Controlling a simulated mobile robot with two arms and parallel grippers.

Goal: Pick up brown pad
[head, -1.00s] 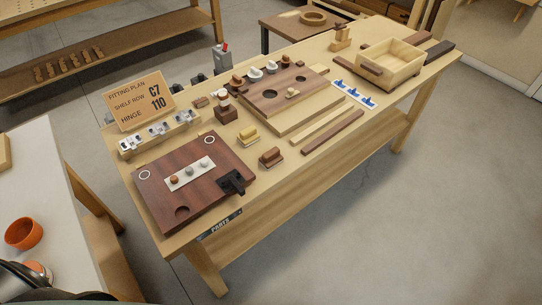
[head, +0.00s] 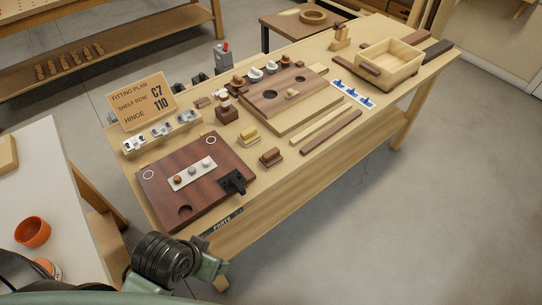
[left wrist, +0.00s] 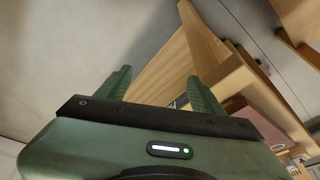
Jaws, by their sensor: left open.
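The brown pad (head: 271,157) is a small dark brown block lying on the bench, right of the dark red-brown board and in front of a yellow pad (head: 249,136). Nothing touches it. My left gripper (left wrist: 160,88) is open and empty in the left wrist view, with its two green fingers apart. Beyond them are grey floor and the bench's wooden frame. In the head view my left arm shows at the bottom, below the bench's front edge and well short of the brown pad; its fingertips cannot be made out. My right gripper is out of view.
The dark red-brown board (head: 222,192) with a black hinge (head: 233,182) lies left of the pad. Wooden strips (head: 331,132) lie to its right, and a board with holes (head: 264,105) behind. A wooden tray (head: 408,60) stands at the far right. Bare bench surrounds the pad.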

